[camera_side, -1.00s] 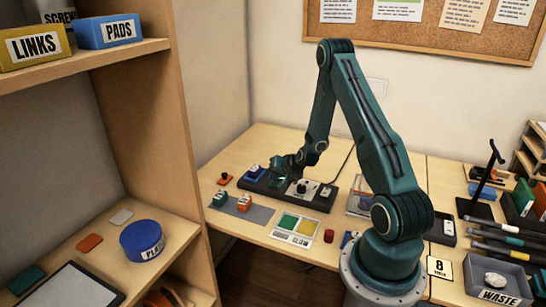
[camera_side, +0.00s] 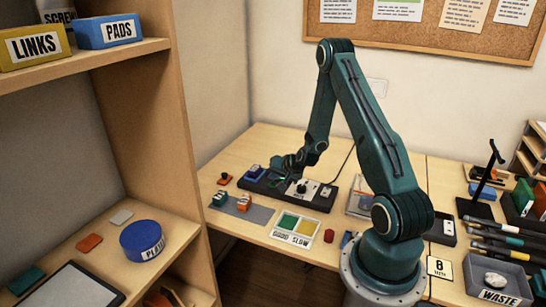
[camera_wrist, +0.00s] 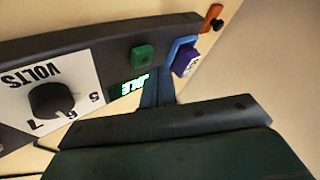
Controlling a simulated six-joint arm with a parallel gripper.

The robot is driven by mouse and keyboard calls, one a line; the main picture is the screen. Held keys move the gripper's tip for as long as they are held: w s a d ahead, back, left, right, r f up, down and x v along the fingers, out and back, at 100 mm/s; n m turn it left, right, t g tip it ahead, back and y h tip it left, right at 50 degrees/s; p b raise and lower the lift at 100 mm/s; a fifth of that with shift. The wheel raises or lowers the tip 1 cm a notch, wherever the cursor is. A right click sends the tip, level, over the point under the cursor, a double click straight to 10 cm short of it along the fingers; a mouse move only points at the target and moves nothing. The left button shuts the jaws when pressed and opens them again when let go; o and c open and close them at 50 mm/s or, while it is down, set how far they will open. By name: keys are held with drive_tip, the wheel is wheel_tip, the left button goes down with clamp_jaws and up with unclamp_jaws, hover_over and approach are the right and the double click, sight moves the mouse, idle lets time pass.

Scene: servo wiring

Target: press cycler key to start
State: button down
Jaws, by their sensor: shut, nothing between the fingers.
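The cycler (camera_side: 318,203) is a long dark box on the table, with a white VOLTS dial plate and a black knob (camera_wrist: 52,99). Its square green key (camera_wrist: 143,54) shows in the wrist view beside a small lit display (camera_wrist: 128,87) that reads IDLE, upside down. A blue-purple servo (camera_wrist: 186,62) sits in a blue holder at the cycler's far end. My gripper (camera_wrist: 158,93) is shut and empty, its fingertips just below the key in the wrist view. In the side view my gripper (camera_side: 285,168) hangs over the cycler; whether it touches cannot be told.
An orange piece with a black knob (camera_wrist: 213,18) lies past the cycler's end. A red cylinder (camera_side: 329,236) stands beside the tray.

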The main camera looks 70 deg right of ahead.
sight(274, 185)
drive_tip(key=shift+f, duration=0.15)
drive_tip(key=shift+f, duration=0.3)
drive_tip(key=shift+f, duration=0.5)
idle(1.1)
drive_tip(key=shift+r, duration=0.15)
idle(0.3)
drive_tip(key=shift+r, duration=0.8)
drive_tip(key=shift+r, duration=0.1)
drive_tip(key=shift+r, duration=2.4)
